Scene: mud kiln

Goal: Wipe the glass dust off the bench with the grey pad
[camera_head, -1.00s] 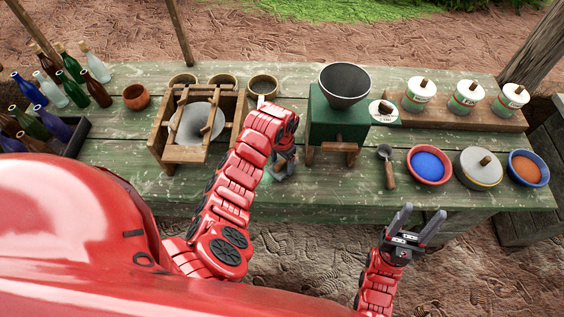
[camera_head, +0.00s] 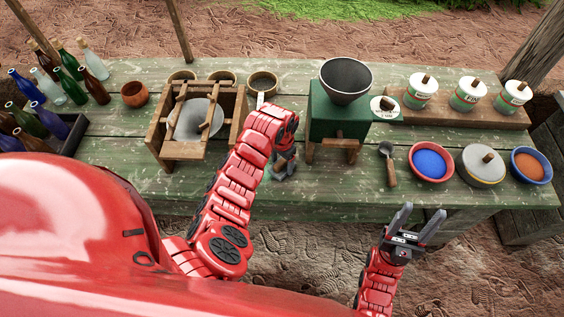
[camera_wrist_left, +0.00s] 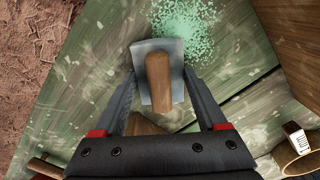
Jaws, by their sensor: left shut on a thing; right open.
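The grey pad (camera_wrist_left: 144,92) has a wooden handle (camera_wrist_left: 159,78). My left gripper (camera_wrist_left: 158,98) is shut on the handle, with a finger at each side. In the head view, my left gripper (camera_head: 284,160) is low over the front middle of the bench (camera_head: 330,190), and the pad (camera_head: 282,174) shows only in part below it. The glass dust (camera_wrist_left: 187,28) is a patch of pale green specks just beyond the pad's far edge in the wrist view. I cannot make the dust out in the head view. My right gripper (camera_head: 421,226) is open and empty, in front of the bench.
A wooden frame (camera_head: 155,140) stands left of my left arm and a green hopper box (camera_head: 325,122) right of it. A scoop (camera_head: 388,165), bowls of blue (camera_head: 430,164) and orange powder (camera_head: 529,166), and a lidded pot (camera_head: 480,167) stand right. Bottles (camera_head: 70,88) crowd the left end.

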